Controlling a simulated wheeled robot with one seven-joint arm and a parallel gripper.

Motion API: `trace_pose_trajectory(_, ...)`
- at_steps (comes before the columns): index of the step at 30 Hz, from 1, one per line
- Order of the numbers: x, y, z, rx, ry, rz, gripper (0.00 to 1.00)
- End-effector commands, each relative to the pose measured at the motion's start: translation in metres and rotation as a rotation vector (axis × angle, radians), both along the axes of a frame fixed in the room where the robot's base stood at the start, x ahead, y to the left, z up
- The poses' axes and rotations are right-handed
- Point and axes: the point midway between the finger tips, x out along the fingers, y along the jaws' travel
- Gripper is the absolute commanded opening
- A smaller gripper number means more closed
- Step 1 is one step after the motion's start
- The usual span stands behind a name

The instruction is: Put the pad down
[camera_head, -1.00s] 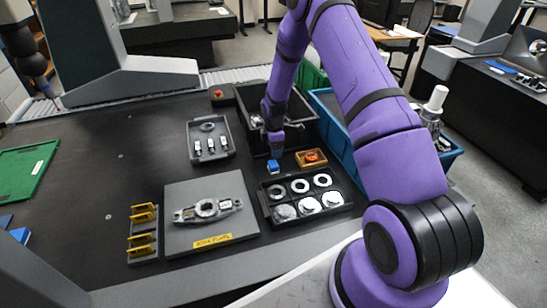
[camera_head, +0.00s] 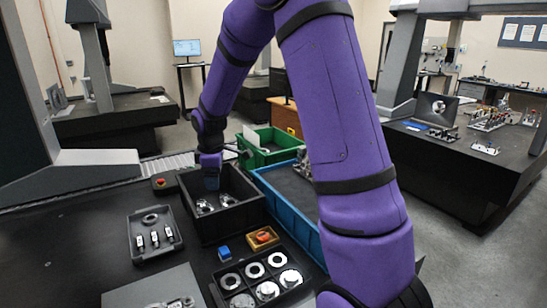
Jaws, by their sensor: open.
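A small blue block (camera_head: 224,253), which I take to be the pad, rests on the dark table between the black bin and the tray of rings. My gripper (camera_head: 210,186) points down over the black bin, up and left of the blue block and clearly apart from it. It is open; its fingertips are small and dark here, and I see nothing held between them.
The black bin (camera_head: 243,216) holds metal parts. An orange-and-red button box (camera_head: 262,237) sits right beside the blue block, with a black ring tray (camera_head: 216,296) in front. A grey tray (camera_head: 133,236) stands left, blue (camera_head: 300,222) and green (camera_head: 250,160) bins right and behind.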

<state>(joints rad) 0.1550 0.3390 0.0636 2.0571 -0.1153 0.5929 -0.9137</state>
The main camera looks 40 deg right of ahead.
Motion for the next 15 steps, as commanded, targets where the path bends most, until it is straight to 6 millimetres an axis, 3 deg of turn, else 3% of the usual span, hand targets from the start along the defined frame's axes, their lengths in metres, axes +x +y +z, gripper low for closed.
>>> trace_pose_trajectory(1, -0.011, 0.004, 0.020, 0.002, -0.020, -0.032, 0.76)
trace_pose_trajectory(6, -0.051, 0.016, 0.074, 0.022, -0.074, -0.164, 0.76)
trace_pose_trajectory(15, -0.136, 0.036, 0.145, 0.084, -0.165, -0.392, 0.76)
